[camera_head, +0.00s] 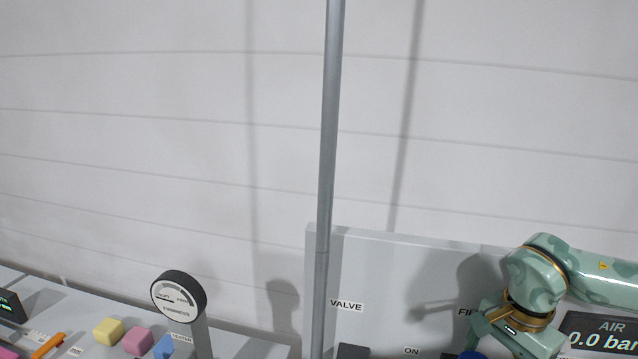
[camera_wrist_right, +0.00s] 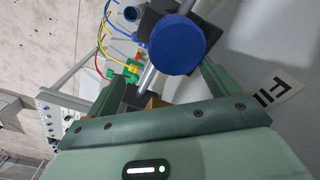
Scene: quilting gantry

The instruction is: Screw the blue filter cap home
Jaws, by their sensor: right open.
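The blue filter cap (camera_wrist_right: 177,45) is a round blue knob against a dark mount. In the right wrist view it lies ahead of my right gripper (camera_wrist_right: 162,77), whose fingers are apart, one toward each side of it. I cannot tell whether either finger touches the cap. In the head view the cap (camera_head: 471,355) shows only as a blue sliver at the bottom edge, beside my right gripper (camera_head: 486,336). How far the cap is screwed in cannot be seen. My left gripper is out of view.
A grey panel (camera_head: 380,270) carries VALVE and ON labels and an AIR display (camera_head: 610,334) reading 0.0 bar. A grey pole (camera_head: 328,170) stands in front of it. A round gauge (camera_head: 179,294) and coloured blocks (camera_head: 109,331) are at left. Coloured hoses (camera_wrist_right: 112,60) show in the wrist view.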

